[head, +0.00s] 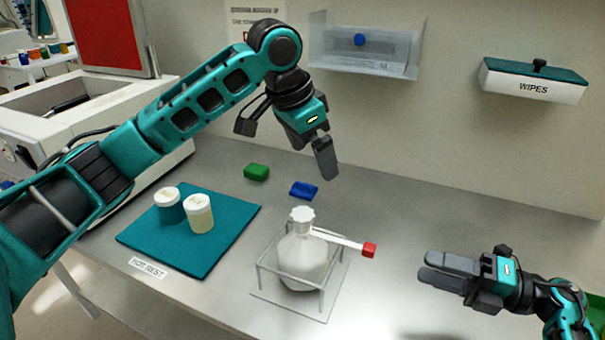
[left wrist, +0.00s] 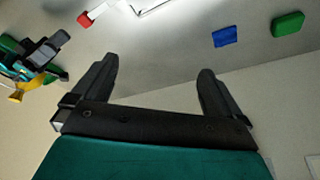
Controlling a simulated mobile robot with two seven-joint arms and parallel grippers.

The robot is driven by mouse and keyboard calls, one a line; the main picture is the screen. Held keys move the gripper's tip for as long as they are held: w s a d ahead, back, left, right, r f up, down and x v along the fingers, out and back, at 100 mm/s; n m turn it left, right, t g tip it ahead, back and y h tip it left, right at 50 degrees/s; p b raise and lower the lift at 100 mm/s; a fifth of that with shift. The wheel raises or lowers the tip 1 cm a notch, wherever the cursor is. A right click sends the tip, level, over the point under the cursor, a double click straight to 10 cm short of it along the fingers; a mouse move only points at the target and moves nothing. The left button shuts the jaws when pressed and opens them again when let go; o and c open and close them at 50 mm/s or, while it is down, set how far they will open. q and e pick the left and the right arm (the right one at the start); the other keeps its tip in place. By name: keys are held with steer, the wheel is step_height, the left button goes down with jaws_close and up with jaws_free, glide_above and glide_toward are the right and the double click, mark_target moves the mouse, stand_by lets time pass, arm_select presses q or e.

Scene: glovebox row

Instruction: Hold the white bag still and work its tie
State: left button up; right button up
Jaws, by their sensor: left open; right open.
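The white bag (head: 301,257) stands upright inside a clear open frame (head: 262,283) on the grey bench, its neck gathered under a ruffled top (head: 302,214). A white tie strap (head: 338,239) runs from the neck out to the right and ends in a red tab (head: 369,250). The red tab also shows at the top of the left wrist view (left wrist: 85,19). My left gripper (head: 325,160) is above and behind the bag, open and empty, as the left wrist view confirms (left wrist: 156,78). My right gripper (head: 424,268) is open and empty, to the right of the red tab, apart from it.
Two white-lidded jars (head: 198,213) stand on a teal mat (head: 217,250) at left. A green block (head: 256,172) and a blue block (head: 303,190) lie behind the bag. A wipes box (head: 533,82) and a clear wall bin (head: 365,60) hang on the wall. The bench right of the blue block is clear.

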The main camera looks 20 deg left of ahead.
mark_target(302, 235)
arm_select(q)
steer(key=s+g, duration=0.1)
steer(key=s+f+m+g+y, duration=0.1)
steer(key=s, duration=0.1)
steer(key=s+f+g+y, duration=0.1)
steer(key=shift+s+d, duration=0.3)
steer(key=shift+s, duration=0.1)
step_height(302, 235, down, 13)
steer(key=shift+r, duration=0.1)
steer(key=shift+c, duration=0.2)
steer(key=shift+s, duration=0.15)
steer(key=c, duration=1.2)
steer(key=shift+c, duration=0.6)
steer(key=shift+s+f, duration=0.1)
steer(key=shift+f, duration=0.15)
